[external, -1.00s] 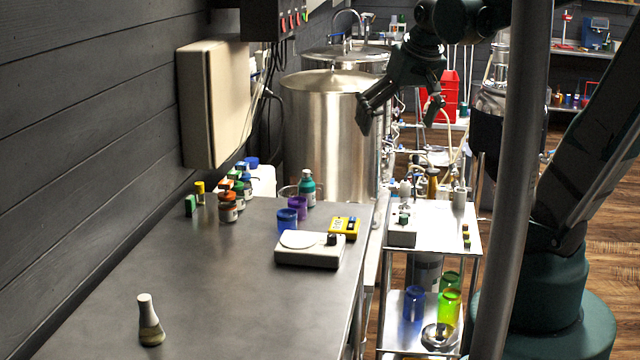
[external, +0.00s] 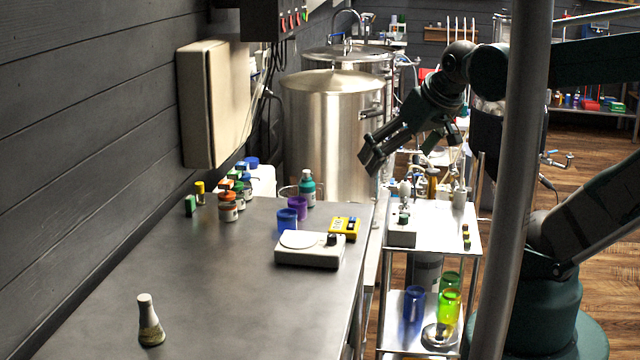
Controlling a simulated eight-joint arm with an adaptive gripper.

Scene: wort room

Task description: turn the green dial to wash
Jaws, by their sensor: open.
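A small green dial (external: 404,218) sits on a light grey box (external: 402,237) on top of the steel cart. It is small here, and its markings and setting cannot be read. My gripper (external: 371,161) is in the air, above and to the left of the dial in the picture, with its fingers pointing down and to the left. It is open, holds nothing that I can see and is apart from the dial.
The steel cart (external: 440,241) also carries small fittings and bottles. To its left, the bench (external: 220,290) holds a white stirrer (external: 309,251), a yellow meter (external: 345,228), cups, jars and a flask (external: 150,322). A steel tank (external: 330,130) stands behind. A grey post (external: 514,180) crosses the view.

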